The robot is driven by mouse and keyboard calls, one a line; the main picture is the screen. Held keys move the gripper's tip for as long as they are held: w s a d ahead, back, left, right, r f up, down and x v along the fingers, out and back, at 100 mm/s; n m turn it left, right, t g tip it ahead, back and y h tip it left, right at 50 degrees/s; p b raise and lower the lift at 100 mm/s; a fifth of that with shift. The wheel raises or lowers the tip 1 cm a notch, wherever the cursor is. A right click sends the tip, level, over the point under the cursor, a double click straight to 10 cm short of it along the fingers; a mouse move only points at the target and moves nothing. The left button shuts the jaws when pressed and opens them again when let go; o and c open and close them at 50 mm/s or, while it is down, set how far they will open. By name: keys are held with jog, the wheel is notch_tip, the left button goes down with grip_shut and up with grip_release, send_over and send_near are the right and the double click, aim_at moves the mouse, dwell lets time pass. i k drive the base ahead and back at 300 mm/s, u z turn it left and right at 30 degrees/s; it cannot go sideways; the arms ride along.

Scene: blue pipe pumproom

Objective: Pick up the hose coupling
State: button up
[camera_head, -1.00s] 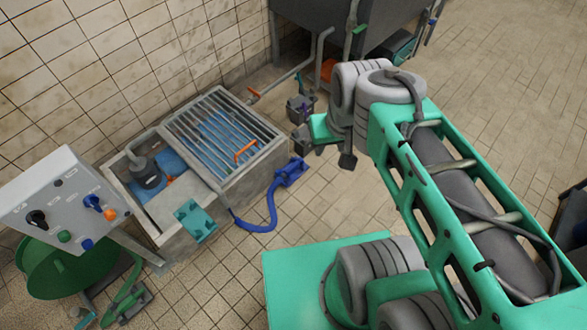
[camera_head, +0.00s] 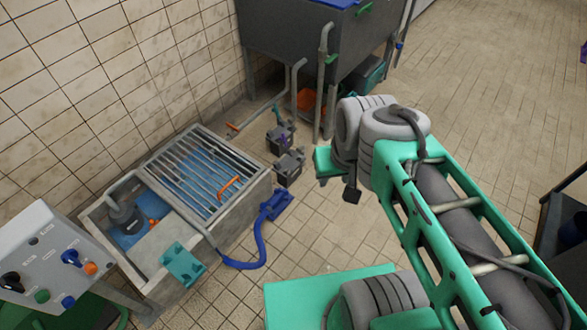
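I cannot pick out the hose coupling for sure. A curved blue hose (camera_head: 258,250) lies on the tiled floor beside the concrete pit, with a blue block-like end piece (camera_head: 276,205) at its upper end. Whether this piece is the coupling is not clear. My arm reaches up from the lower right, its far end well to the right of the hose and apart from it. My gripper (camera_head: 350,194) shows only as a small dark part below the arm's end; its fingers cannot be made out.
The concrete pit (camera_head: 262,192) has a metal grating and an orange handle (camera_head: 229,187). Two dark boxes (camera_head: 289,167) stand behind the hose. A grey tank (camera_head: 290,45) is at the back, a control panel (camera_head: 45,258) at lower left. Open floor lies at upper right.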

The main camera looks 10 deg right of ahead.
aim_at(276, 201)
jog(key=k, duration=0.6)
jog(key=u, duration=0.5)
jog(key=i, duration=0.7)
jog(key=u, duration=0.55)
jog(key=i, duration=1)
jog(key=z, duration=0.25)
